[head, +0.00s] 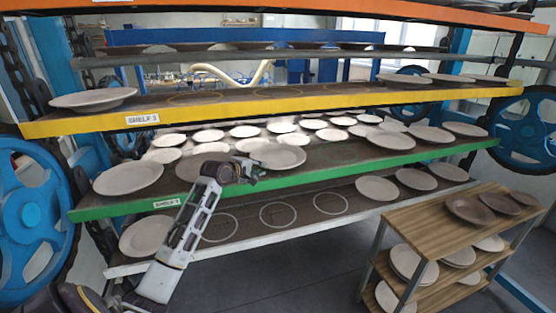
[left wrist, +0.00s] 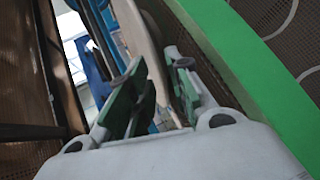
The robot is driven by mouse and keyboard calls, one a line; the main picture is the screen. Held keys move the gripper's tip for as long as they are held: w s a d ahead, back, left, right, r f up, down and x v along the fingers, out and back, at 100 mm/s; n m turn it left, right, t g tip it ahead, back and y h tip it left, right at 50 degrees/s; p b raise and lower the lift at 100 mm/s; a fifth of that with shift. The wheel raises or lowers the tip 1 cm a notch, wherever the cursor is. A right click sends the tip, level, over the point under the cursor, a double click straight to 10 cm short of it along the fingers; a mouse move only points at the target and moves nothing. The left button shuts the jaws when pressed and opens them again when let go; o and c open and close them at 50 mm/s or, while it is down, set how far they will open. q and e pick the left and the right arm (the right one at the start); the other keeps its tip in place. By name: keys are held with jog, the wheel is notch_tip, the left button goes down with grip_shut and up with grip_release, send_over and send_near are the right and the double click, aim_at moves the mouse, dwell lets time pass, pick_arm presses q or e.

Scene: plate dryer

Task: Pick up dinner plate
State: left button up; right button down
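Pale dinner plates rest on the tiered rack. My left gripper (head: 252,174) is at the front edge of the green shelf (head: 330,172), beside one plate (head: 280,156). In the left wrist view, the left gripper (left wrist: 156,68) has its two green-padded fingers apart. The pale rim of a plate (left wrist: 148,45) runs between them, and I cannot tell whether either pad touches it. Another plate (head: 203,163) on the green shelf is partly hidden behind my left arm. My right gripper is not in view.
A yellow shelf (head: 300,101) is above the green one, and a white-edged shelf (head: 290,229) with empty ring marks is below. A wooden cart (head: 440,222) holding plates stands at right. Blue wheels (head: 25,215) flank the rack.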

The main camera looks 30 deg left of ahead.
pick_arm(q)
jog(key=shift+w, duration=0.15)
jog(key=shift+p+x, duration=0.45)
jog(key=shift+x, duration=2.05)
jog(key=shift+r, duration=0.1)
jog(key=shift+c, duration=0.4)
grip_shut()
jog(key=shift+r, duration=0.1)
